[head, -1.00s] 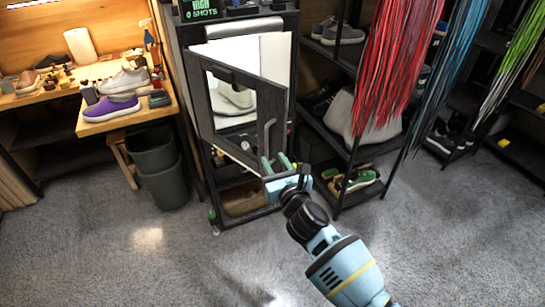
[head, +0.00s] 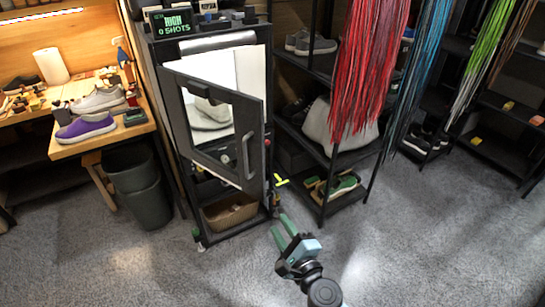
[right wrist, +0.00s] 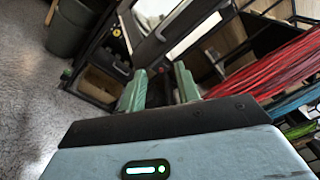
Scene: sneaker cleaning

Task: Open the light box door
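The light box (head: 182,160) is a tall black cabinet with a white interior, left of centre in the head view. Its black-framed door (head: 224,172) stands ajar at an angle, with a grey bar handle (head: 247,155) near its right edge. A pale sneaker (head: 208,112) shows through the window. My right gripper (head: 280,228) is below and to the right of the handle, apart from it. Its green fingers are spread and empty; they also show apart in the right wrist view (right wrist: 160,88), pointing toward the cabinet. My left gripper is out of view.
A wicker basket (head: 230,212) sits on the cabinet's bottom shelf. A dark bin (head: 140,185) and a workbench with a purple sneaker (head: 86,127) stand to the left. A black shoe rack (head: 325,160) with red laces (head: 362,65) stands close on the right. The floor in front is clear.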

